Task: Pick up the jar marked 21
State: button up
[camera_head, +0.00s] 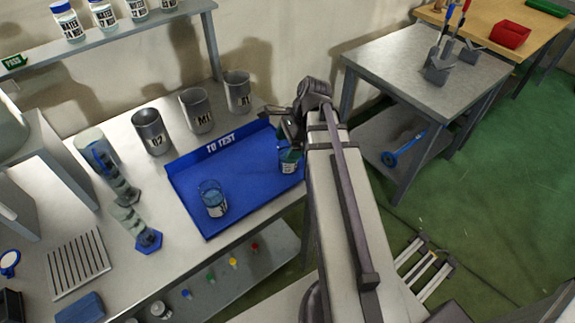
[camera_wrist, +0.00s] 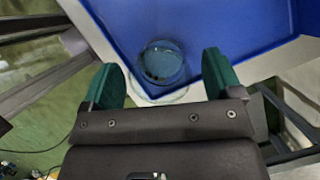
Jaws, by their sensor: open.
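My gripper is open. The jar labels are too small or turned away to read, so I cannot tell which is marked 21.
The blue "TO TEST" tray (camera_head: 190,177) sits on a metal bench. Three metal beakers (camera_head: 152,132), (camera_head: 197,110), (camera_head: 237,91) stand behind it. A drying rack (camera_head: 78,263) is at left. The tray's middle is clear. A second metal table (camera_head: 425,75) stands right.

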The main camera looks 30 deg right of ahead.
jog(key=shift+b+x, duration=0.45)
jog(key=shift+x, duration=0.8)
jog(key=shift+r, duration=0.2)
jog(key=c, duration=1.1)
